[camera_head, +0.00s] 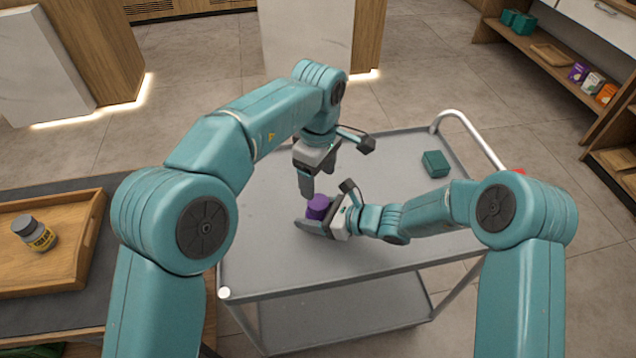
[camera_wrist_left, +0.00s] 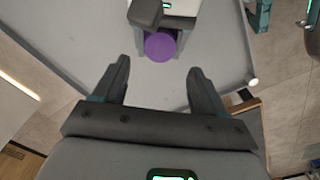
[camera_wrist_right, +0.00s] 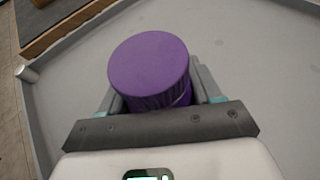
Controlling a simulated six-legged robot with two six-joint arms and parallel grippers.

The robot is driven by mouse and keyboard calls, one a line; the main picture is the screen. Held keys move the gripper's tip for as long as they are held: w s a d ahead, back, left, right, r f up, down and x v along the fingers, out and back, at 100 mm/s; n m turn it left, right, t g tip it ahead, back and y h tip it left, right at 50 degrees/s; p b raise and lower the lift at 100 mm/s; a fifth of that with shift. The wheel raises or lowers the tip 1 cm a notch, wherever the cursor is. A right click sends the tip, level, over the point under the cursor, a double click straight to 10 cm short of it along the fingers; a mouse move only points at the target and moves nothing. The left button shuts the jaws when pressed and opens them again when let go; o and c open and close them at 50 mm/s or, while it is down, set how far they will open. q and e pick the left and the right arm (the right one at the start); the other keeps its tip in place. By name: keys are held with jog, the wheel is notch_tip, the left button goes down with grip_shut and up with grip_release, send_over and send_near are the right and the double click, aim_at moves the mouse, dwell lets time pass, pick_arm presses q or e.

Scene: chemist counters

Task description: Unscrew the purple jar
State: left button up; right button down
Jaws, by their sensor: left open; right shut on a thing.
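The purple jar (camera_head: 318,207) stands upright on the grey trolley top, its round lid facing up. My right gripper (camera_head: 318,222) is shut on it from the right side. In the right wrist view the jar (camera_wrist_right: 150,70) sits between the fingers, its lower part partly hidden. My left gripper (camera_head: 306,190) points down just above and behind the jar, open and empty. In the left wrist view the purple lid (camera_wrist_left: 160,47) lies ahead of the open fingers (camera_wrist_left: 157,82), apart from them.
A green box (camera_head: 435,164) lies on the trolley (camera_head: 270,262) at the back right. A wooden tray (camera_head: 78,268) with a grey-capped bottle (camera_head: 36,234) is on the counter at left. The trolley top around the jar is mostly clear.

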aim_at(318, 201)
pick_arm(q)
notch_tip(318, 201, down, 8)
jog(key=shift+r, duration=0.15)
dwell(0.3)
jog(key=shift+c, duration=0.3)
jog(key=c, duration=1)
jog(key=n, duration=0.3)
jog(key=o, duration=1.1)
jog(key=shift+o, duration=0.2)
